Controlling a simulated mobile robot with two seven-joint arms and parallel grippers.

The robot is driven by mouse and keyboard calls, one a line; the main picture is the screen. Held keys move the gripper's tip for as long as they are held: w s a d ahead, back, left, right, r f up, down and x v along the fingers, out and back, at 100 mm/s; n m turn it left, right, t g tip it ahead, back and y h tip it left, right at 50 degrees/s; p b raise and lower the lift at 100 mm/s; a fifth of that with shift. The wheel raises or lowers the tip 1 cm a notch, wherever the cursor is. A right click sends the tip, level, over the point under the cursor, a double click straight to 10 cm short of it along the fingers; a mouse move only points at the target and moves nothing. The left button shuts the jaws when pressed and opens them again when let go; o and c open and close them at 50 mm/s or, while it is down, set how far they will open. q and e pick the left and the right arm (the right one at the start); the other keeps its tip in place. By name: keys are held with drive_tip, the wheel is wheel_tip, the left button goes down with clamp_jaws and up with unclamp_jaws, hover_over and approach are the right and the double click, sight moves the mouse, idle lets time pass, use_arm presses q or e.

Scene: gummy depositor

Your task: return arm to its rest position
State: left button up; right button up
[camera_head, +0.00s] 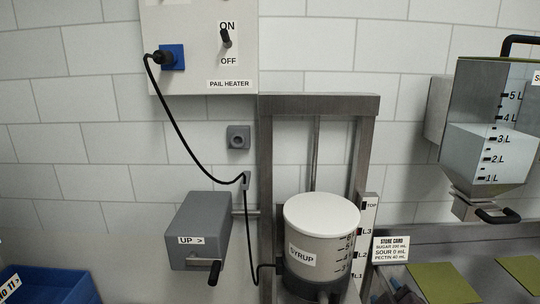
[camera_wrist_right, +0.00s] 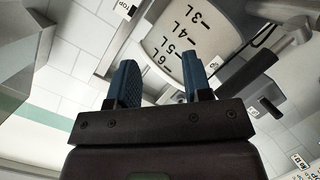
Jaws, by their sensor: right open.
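My right gripper (camera_wrist_right: 162,82) is open in the right wrist view, its two blue fingers apart with nothing between them. Beyond the fingertips, the pale, litre-marked wall of the syrup pail (camera_wrist_right: 185,40) shows at a slant; I cannot tell the exact gap. In the head view the white-lidded syrup pail (camera_head: 318,240) stands upright in a metal lift frame (camera_head: 266,150). A small dark and bluish part at the bottom, right of the pail, seems to be my right gripper (camera_head: 400,292), mostly cut off by the picture edge. My left gripper is in neither view.
A grey crank box (camera_head: 200,228) marked UP and a blue bin (camera_head: 60,286) are at left. A pail heater panel (camera_head: 200,50) with a black cable is above. A clear hopper (camera_head: 488,120) hangs at right, over a counter with green mats (camera_head: 445,283) and a store card (camera_head: 391,249).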

drive_tip(key=s+d+f+m+g, duration=0.2)
drive_tip(key=s+f+m+g, duration=0.35)
drive_tip(key=s, duration=0.75)
drive_tip(key=s+d+f+m+g, duration=0.25)
drive_tip(key=s+f+g, duration=0.45)
drive_tip(key=s, duration=0.5)
drive_tip(key=w+f+t+y+b, duration=0.1)
drive_tip(key=w+f+t, duration=0.6)
drive_tip(key=f, duration=0.5)
drive_tip(key=shift+a+t, duration=0.4)
drive_tip(key=shift+t, duration=0.75)
